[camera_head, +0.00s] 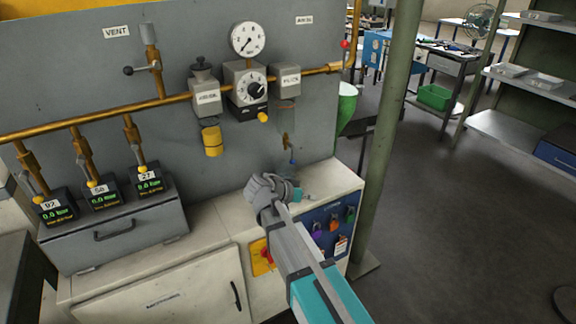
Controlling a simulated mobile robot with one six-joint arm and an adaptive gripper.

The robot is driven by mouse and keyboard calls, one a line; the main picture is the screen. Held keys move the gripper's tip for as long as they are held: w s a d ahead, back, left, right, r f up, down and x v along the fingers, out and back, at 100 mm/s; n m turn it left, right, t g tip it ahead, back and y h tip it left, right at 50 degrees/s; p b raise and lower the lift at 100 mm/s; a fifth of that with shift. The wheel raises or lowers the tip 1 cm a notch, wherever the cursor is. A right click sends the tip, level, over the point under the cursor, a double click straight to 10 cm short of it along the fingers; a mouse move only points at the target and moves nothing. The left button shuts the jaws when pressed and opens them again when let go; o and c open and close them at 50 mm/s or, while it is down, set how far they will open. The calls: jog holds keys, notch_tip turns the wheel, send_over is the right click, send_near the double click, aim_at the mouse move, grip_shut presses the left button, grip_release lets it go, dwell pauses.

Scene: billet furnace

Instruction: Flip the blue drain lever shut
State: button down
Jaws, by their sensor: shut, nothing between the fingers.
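A small brass valve (286,142) sits on the grey panel at its lower right. A short lever with a blue tip (292,161) hangs down from it; I take this to be the blue drain lever. My gripper (258,188) is shut and empty, in front of the panel and over the white counter. In the picture it lies below and to the left of the blue lever, with a visible gap between them. The depth of that gap is hard to judge. A small teal thing (298,193) shows just right of the gripper, partly hidden.
A yellow pipe (80,120) crosses the panel with a gauge (248,39), a dial box (250,85) and a VENT valve (154,66). Several digital meters (104,196) stand at left. Coloured padlocks (334,223) hang on the counter's blue side. A green post (388,130) stands at right.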

jog(key=a+r+m+t+h+b, duration=0.1)
jog(key=a+r+t, duration=0.2)
jog(key=a, duration=0.6)
jog(key=w+a+r+m+t+h+b, duration=0.1)
jog(key=a+r+m+t+b, duration=0.1)
jog(key=a, duration=0.7)
jog(key=shift+w+r+t+h, duration=0.2)
jog(key=shift+r+t+h, duration=0.15)
jog(key=shift+t, duration=0.45)
jog(key=x, duration=1.4)
jog(key=shift+a+f, duration=0.1)
